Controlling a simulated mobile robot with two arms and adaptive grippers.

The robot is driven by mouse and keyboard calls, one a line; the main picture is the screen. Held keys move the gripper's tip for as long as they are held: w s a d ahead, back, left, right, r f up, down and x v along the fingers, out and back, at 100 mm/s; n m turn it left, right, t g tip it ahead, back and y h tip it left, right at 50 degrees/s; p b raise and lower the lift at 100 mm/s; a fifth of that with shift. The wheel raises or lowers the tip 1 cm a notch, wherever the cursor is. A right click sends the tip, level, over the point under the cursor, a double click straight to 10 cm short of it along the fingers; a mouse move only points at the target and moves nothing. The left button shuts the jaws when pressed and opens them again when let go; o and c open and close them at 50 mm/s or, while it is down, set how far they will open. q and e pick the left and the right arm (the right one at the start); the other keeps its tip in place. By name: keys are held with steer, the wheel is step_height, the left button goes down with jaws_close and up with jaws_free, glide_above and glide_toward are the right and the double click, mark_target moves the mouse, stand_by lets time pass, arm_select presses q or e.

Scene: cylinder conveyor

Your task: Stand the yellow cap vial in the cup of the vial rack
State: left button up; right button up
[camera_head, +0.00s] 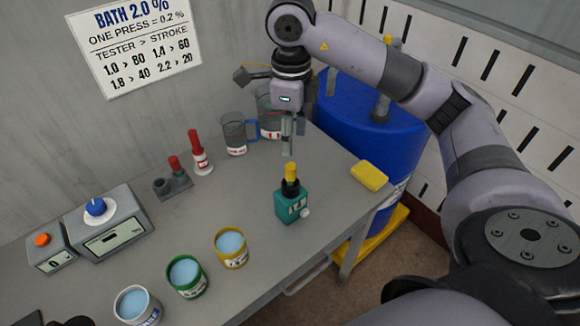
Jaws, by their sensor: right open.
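The yellow cap vial (291,172) stands upright in a teal unit (291,205) with a black collar, on the grey bench. Its yellow cap shows above the collar; its lower part is hidden. The small grey vial rack (172,187) stands further left against the wall. A red-capped vial (174,165) stands in it, and a dark opening shows at its left side. My right gripper (287,148) points down, open and empty, a little above and behind the yellow cap, apart from it in the picture.
A red-and-white bottle (200,160) and measuring jugs (234,140) stand along the wall. Several cups of blue liquid (230,251) line the front. A yellow sponge (369,176) lies near the right edge. Grey meters (109,232) stand left. The bench middle is clear.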

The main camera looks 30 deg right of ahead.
mark_target(290, 166)
step_height(290, 166, down, 6)
steer(key=shift+f, duration=0.15)
step_height(290, 166, down, 4)
steer(key=shift+w+r+p, duration=0.1)
steer(key=shift+r+p, duration=0.05)
steer(key=shift+p, duration=0.25)
steer(key=shift+f, duration=0.6)
arm_select(q)
steer(key=w, duration=0.1)
steer(key=w+r, duration=0.1)
steer(key=shift+w+t, duration=0.3)
steer(key=shift+w, duration=0.1)
steer(key=shift+w, duration=0.1)
arm_select(e)
steer(key=c, duration=0.3)
jaws_close()
steer(key=shift+c, duration=1.5)
jaws_free()
arm_select(q)
steer(key=shift+w, duration=0.3)
arm_select(e)
jaws_close()
